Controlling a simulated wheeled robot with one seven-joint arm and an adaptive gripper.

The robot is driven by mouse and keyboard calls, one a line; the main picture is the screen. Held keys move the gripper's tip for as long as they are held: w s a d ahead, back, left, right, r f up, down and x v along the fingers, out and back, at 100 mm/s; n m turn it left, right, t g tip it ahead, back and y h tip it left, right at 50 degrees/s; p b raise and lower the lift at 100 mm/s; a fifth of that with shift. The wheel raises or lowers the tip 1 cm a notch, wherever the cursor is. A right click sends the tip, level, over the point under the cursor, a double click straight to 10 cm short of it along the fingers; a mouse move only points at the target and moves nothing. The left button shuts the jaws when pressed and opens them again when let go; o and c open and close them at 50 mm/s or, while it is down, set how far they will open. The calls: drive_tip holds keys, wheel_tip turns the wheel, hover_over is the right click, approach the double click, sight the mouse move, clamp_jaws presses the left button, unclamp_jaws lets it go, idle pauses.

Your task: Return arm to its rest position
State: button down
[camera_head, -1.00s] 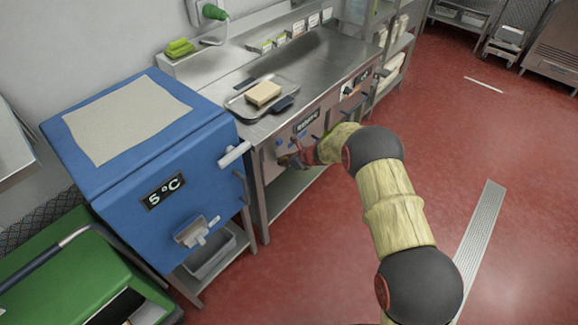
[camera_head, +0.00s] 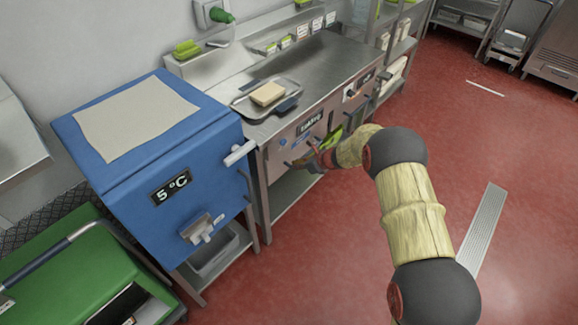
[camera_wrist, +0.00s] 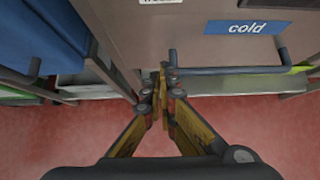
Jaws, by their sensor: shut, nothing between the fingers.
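My gripper (camera_head: 311,160) is at the front face of the steel counter, partly hidden behind my own arm in the head view. In the wrist view my gripper (camera_wrist: 163,78) is shut, with its fingertips together and nothing between them. The tips point toward the counter front (camera_wrist: 190,50), just left of a dark bar handle (camera_wrist: 228,70) below a blue "cold" label (camera_wrist: 248,28). I cannot tell whether the tips touch the front. My arm stretches forward from the lower right of the head view.
A blue "5 °C" cabinet (camera_head: 168,222) stands left of the counter (camera_head: 330,62). A tray (camera_head: 245,106) with a pale block (camera_head: 267,94) lies on the counter. A green bin (camera_head: 60,275) is at lower left. Open red floor (camera_head: 510,150) lies to the right.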

drive_tip(key=p+v, duration=0.1)
drive_tip(key=v, duration=0.6)
drive_tip(key=shift+d+f+p, duration=0.15)
drive_tip(key=shift+p, duration=0.2)
